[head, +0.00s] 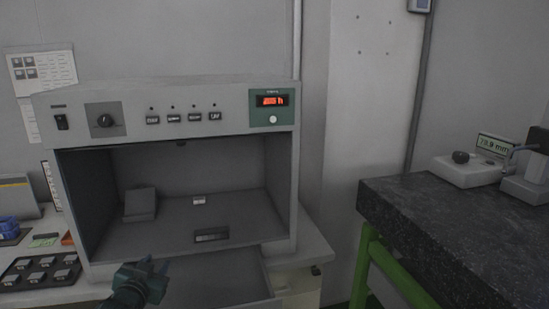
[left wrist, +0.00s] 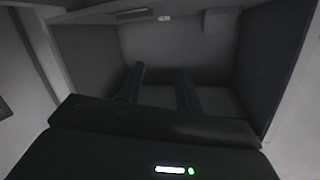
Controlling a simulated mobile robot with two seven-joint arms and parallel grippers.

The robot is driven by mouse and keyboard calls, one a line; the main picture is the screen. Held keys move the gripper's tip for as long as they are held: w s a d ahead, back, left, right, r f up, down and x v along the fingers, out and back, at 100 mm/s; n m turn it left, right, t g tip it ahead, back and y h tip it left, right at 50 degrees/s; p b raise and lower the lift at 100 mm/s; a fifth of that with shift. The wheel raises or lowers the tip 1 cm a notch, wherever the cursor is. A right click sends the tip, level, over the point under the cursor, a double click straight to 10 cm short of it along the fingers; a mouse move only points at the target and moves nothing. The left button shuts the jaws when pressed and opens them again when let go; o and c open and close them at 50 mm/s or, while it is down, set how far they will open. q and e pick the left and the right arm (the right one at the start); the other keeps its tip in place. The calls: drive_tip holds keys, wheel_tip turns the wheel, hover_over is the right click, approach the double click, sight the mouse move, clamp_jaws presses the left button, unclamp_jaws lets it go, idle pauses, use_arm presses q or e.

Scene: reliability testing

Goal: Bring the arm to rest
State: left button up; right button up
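My left gripper (head: 150,272) is low in the head view, in front of the grey test cabinet (head: 185,92), over its lowered door flap (head: 225,275). In the left wrist view its two dark fingers (left wrist: 159,88) stand apart with nothing between them, so it is open and empty. They point towards the cabinet's interior. Inside the cabinet (head: 190,225) are a dark block (head: 140,204) at the left, a small light piece (head: 199,200) towards the back and a flat dark slot-like piece (head: 211,235) near the front. My right gripper is in neither view.
A dark tray (head: 40,270) with several small pieces lies left of the cabinet. A dark stone-topped table (head: 430,220) on a green frame stands at the right, with a white measuring device (head: 468,170) on it. A gap of floor lies between the cabinet's bench and this table.

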use_arm(q)
drive_tip(key=s+d+f+g+h, duration=0.2)
drive_tip(key=s+d+f, duration=0.6)
drive_tip(key=s+f, duration=0.45)
drive_tip(key=s+d+f+g, duration=0.1)
drive_tip(key=s+d, duration=0.2)
drive_tip(key=s, duration=0.7)
drive_tip(key=s+d+f+g+h, duration=0.1)
drive_tip(key=s+d, duration=0.3)
drive_tip(key=s, duration=0.6)
drive_tip(key=shift+s+d+f+g+h, duration=0.25)
drive_tip(key=shift+f+g+h, duration=0.05)
drive_tip(key=shift+f+g, duration=0.2)
